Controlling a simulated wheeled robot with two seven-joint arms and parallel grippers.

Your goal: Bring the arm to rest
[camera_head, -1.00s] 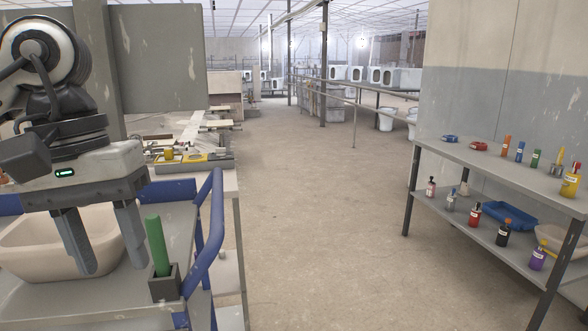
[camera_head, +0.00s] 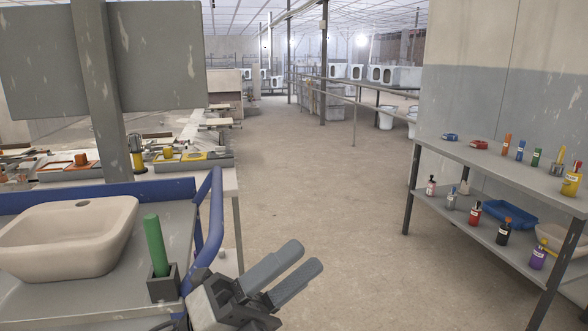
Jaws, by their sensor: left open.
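My left gripper (camera_head: 296,271) is low in the middle of the head camera view, just right of the cart's corner. Its two grey fingers point up and to the right, apart from each other, with nothing between them. A cream basin (camera_head: 68,240) sits on the cart (camera_head: 110,291) at the left. A green cylinder (camera_head: 155,244) stands upright in a small dark square holder (camera_head: 163,284) at the cart's right side, apart from the gripper's fingers. My right gripper does not show.
The blue cart rail (camera_head: 213,222) runs close to the left of the gripper. A grey shelf (camera_head: 505,170) with several bottles and a blue tray (camera_head: 510,214) stands at the right. A cluttered workbench (camera_head: 225,184) is behind the cart. The floor between is clear.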

